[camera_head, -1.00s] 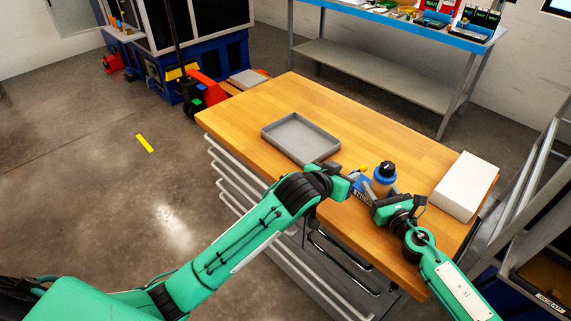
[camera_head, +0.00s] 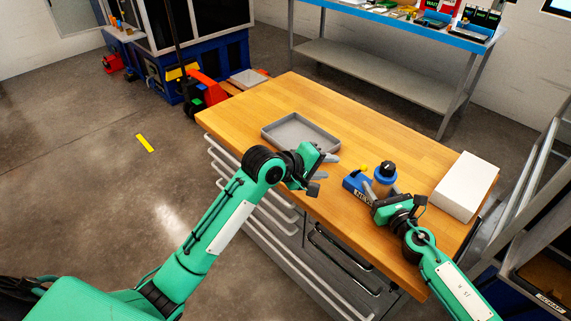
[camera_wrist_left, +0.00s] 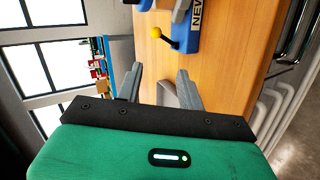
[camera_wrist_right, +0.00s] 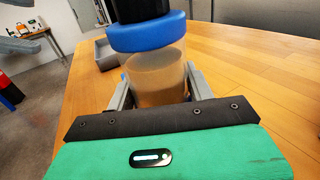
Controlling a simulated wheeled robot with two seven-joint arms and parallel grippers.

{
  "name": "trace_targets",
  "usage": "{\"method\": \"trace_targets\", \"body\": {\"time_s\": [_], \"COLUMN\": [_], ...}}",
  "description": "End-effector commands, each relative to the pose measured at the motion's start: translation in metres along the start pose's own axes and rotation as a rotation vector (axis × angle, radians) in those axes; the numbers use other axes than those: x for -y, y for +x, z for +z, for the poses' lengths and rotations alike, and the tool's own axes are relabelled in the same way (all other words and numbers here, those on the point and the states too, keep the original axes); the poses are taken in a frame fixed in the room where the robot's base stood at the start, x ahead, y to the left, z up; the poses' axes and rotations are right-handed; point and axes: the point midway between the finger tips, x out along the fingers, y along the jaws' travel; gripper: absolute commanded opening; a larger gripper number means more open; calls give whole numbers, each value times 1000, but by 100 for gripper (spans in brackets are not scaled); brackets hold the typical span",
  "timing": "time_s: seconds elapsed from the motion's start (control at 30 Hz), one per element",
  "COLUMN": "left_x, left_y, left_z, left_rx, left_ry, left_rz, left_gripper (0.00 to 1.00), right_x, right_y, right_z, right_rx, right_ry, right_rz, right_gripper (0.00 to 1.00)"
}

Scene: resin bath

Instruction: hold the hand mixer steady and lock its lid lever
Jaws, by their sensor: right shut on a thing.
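The hand mixer has a blue base (camera_head: 354,184) with a label and a tan, see-through jar (camera_wrist_right: 158,78) with a blue collar and black top. It stands upright near the table's front edge. Its lever ends in a yellow knob (camera_head: 362,168), also seen in the left wrist view (camera_wrist_left: 155,32), sticking out beside the blue base. My right gripper (camera_wrist_right: 157,88) is shut on the jar, a finger on each side. My left gripper (camera_head: 326,174) is open and empty, left of the mixer and apart from the lever. Its two fingers show spread in the left wrist view (camera_wrist_left: 160,85).
A grey tray (camera_head: 270,132) lies left of the mixer, near my left gripper. A white box (camera_head: 466,186) stands to the right, close to my right arm. The back of the wooden table (camera_head: 370,125) is clear.

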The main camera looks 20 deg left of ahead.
Motion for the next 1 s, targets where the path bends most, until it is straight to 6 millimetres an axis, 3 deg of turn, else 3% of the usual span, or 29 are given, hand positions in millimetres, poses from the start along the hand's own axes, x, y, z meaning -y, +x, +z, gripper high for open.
{"method": "trace_targets", "body": {"time_s": [0.8, 1.0], "left_x": [-18, -17], "left_y": [-44, 0], "left_z": [-19, -13], "left_rx": [280, 277], "left_ry": [-1050, -1039], "left_rz": [-45, -45], "left_gripper": [38, 38], "right_x": [-1, 0], "right_y": [0, 0], "right_z": [0, 0], "right_rx": [-1, 0], "right_ry": [1, 0], "right_rz": [1, 1], "right_gripper": [17, 17]}}
